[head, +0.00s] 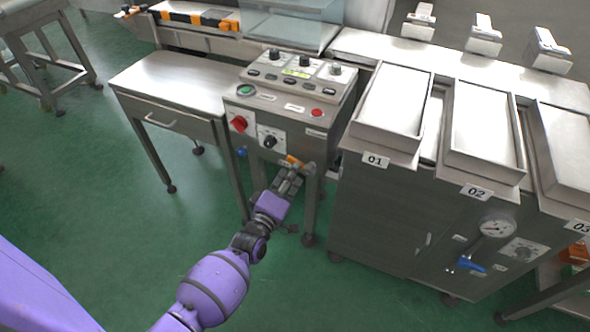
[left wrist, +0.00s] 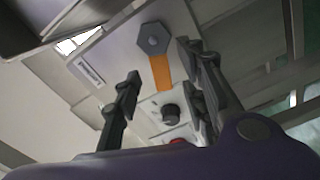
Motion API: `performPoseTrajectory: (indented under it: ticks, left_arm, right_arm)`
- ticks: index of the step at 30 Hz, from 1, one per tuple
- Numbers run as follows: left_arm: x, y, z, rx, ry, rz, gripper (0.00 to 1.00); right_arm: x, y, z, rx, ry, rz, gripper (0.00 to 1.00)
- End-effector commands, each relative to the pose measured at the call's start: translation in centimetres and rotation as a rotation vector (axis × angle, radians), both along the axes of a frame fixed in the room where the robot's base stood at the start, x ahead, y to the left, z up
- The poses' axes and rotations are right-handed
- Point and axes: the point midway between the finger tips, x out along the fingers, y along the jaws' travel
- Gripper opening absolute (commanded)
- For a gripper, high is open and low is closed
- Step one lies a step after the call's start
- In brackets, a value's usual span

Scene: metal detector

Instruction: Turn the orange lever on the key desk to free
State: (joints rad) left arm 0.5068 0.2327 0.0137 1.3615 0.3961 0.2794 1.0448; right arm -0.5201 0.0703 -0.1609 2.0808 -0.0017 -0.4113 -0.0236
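The orange lever (head: 294,161) is on the lower right of the front of the grey key desk (head: 318,135). In the left wrist view the orange lever (left wrist: 162,73) runs from a grey hex nut (left wrist: 152,38) toward a black knob (left wrist: 171,115). My left gripper (head: 289,174) is just in front of the lever and partly covers that area in the head view. In the left wrist view its two fingers (left wrist: 160,66) are spread, with the lever between them in the picture. I cannot tell whether either finger touches it. My right gripper is not in view.
The desk front also has a red switch (head: 239,124) and a black knob (head: 269,142). A side table (head: 175,80) stands to the left. A cabinet with numbered trays (head: 375,200) stands close on the right. The green floor (head: 110,210) in front is clear.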

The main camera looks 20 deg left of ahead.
Motion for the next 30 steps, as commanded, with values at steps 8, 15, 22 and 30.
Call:
performPoseTrajectory:
  ticks: [8,15,22,30]
  left_arm:
    - [-6.2,0.2,0.0,0.000,0.000,0.000,0.39]
    - [-9.0,0.2,0.1,-0.001,-0.002,-0.002,0.39]
    - [-9.3,0.2,0.1,-0.001,-0.002,-0.002,0.39]
    - [-9.3,0.2,0.1,-0.001,-0.002,-0.002,0.39]
  right_arm:
    - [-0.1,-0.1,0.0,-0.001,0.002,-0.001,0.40]
    - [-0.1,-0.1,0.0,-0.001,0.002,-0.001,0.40]
    - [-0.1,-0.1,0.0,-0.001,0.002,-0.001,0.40]
    - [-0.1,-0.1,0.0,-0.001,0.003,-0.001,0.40]
